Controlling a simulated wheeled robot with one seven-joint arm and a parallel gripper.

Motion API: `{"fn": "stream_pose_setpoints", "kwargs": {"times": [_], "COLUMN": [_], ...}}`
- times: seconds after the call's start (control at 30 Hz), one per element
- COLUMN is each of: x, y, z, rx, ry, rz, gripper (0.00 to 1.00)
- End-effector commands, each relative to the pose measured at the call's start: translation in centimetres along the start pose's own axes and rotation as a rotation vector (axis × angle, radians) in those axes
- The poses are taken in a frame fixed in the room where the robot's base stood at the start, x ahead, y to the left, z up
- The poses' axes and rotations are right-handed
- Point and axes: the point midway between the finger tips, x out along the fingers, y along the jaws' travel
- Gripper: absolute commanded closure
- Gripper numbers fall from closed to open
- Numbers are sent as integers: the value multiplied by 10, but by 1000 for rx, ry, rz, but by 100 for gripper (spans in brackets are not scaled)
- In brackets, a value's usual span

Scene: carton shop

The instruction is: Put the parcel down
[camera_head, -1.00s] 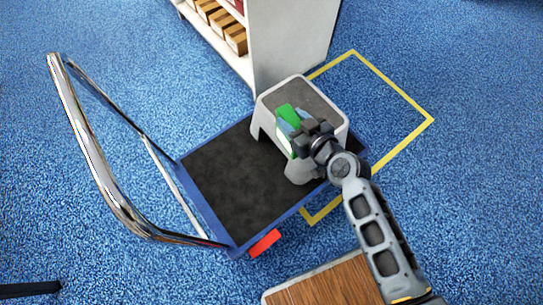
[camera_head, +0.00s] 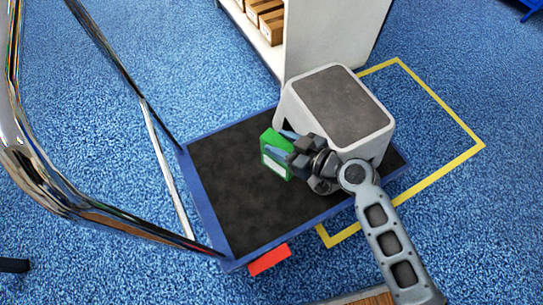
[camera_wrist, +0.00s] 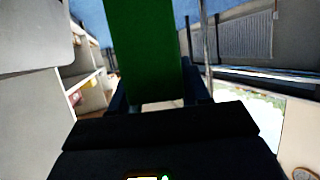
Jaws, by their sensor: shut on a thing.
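The parcel (camera_head: 271,153) is a small green box with a pale label on one face. My gripper (camera_head: 285,148) is shut on it. In the head view the parcel shows over the black deck of the cart, beside the left side of the grey-topped step stool (camera_head: 343,104). I cannot tell whether its bottom touches the deck. In the wrist view the green parcel (camera_wrist: 146,50) stands upright between the finger parts, and its lower end is hidden by my gripper.
The flatbed cart (camera_head: 225,205) has a blue rim, a chrome handle (camera_head: 150,118) at left and a red block (camera_head: 269,259) at its front edge. Its left deck is clear. A white shelf with cartons (camera_head: 270,25) stands behind. Yellow tape (camera_head: 450,160) marks the floor at right.

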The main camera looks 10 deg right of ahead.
Motion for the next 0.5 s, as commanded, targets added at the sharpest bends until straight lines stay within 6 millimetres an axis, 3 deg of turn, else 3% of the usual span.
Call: {"fn": "stream_pose_setpoints", "kwargs": {"times": [0.17,0.5], "x": [12,80], "y": [-7,-48], "z": [2,20], "rx": [0,0], "ry": [1,1], "rz": [0,-2], "gripper": [100,100]}}
